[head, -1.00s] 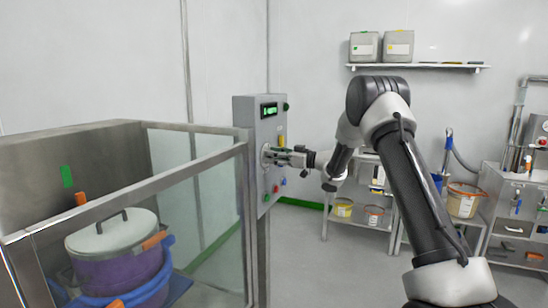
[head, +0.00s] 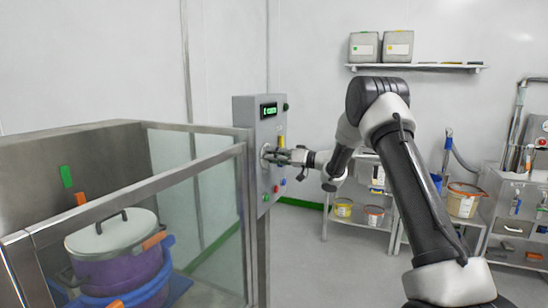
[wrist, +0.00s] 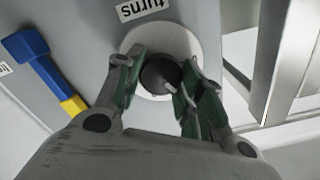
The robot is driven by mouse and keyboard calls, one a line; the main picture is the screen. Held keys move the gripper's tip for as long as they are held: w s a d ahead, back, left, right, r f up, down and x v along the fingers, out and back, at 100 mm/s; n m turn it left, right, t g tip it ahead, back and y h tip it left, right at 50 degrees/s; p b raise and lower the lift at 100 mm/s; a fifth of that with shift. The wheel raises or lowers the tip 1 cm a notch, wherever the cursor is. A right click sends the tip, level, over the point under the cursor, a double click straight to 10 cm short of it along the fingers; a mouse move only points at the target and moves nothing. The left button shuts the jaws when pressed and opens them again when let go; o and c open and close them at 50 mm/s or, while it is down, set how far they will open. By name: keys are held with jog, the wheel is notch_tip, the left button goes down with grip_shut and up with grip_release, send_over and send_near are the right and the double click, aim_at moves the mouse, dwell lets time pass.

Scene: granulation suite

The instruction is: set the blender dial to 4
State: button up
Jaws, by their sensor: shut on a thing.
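The blender dial is a dark round knob (wrist: 160,76) on a pale round plate (wrist: 185,42) in the wrist view. A light pointer mark shows on the knob's lower right edge. My gripper (wrist: 165,80) is shut on the knob, one finger on each side. In the head view my gripper (head: 280,156) reaches the grey control panel (head: 243,130) from the right and hides most of the dial. A small green display (head: 268,110) is lit above it; its text is too small to read. A label reading "turns" (wrist: 142,9) appears upside down beside the plate.
A blue and yellow lever (wrist: 48,75) sits beside the dial. Red and blue buttons (head: 277,188) are below it. A glass-walled guard (head: 180,200) encloses a lidded purple vessel (head: 118,262) at the left. Shelves with tubs (head: 358,205) stand behind my arm.

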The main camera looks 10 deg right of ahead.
dwell(0.3)
jog(key=o, duration=1)
jog(key=v, duration=1.2)
